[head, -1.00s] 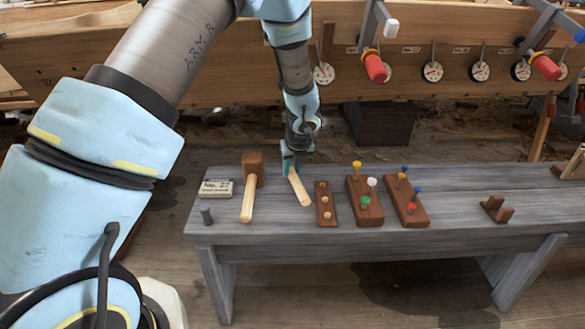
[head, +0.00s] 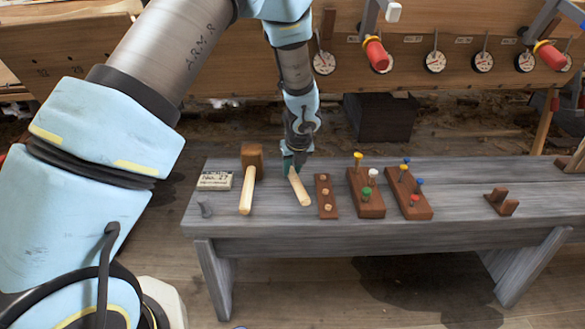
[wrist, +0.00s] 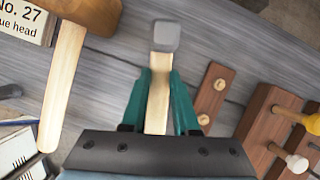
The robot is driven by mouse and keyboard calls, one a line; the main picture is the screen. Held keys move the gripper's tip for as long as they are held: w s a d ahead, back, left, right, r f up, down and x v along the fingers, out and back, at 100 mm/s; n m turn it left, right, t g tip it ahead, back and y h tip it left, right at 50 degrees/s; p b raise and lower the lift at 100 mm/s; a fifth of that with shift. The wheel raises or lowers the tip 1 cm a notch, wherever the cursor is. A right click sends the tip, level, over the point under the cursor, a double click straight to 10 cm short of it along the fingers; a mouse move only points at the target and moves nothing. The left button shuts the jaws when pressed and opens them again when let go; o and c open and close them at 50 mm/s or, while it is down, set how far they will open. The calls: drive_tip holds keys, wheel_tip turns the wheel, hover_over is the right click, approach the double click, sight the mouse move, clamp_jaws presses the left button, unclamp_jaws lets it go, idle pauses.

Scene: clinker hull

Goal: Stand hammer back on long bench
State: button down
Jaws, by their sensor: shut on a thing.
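The hammer has a pale wooden handle (head: 299,188) that juts toward the camera from my gripper (head: 292,165) in the head view. In the wrist view, its grey head (wrist: 165,36) is beyond the fingertips, and its handle runs between the teal fingers of my gripper (wrist: 158,80). The gripper is shut on the handle. The hammer's head is hidden behind the gripper in the head view. The hammer is over the left part of the grey long bench (head: 455,183). I cannot tell whether it touches the bench top.
A wooden mallet (head: 252,160) lies left of the hammer, beside a "No. 27" label block (head: 214,180). A small brown strip with pegs (head: 325,196) is close on the right, then two peg blocks (head: 366,200) (head: 414,204). The bench is bare farther right, before a brown bracket (head: 502,202).

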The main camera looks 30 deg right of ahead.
drive_tip(key=shift+f, duration=0.15)
drive_tip(key=c, duration=0.6)
unclamp_jaws()
drive_tip(key=shift+f, duration=0.1)
wheel_tip(320, 180, up, 8)
drive_tip(key=p, duration=0.8)
drive_tip(key=shift+r, duration=0.2)
drive_tip(key=shift+f, duration=0.1)
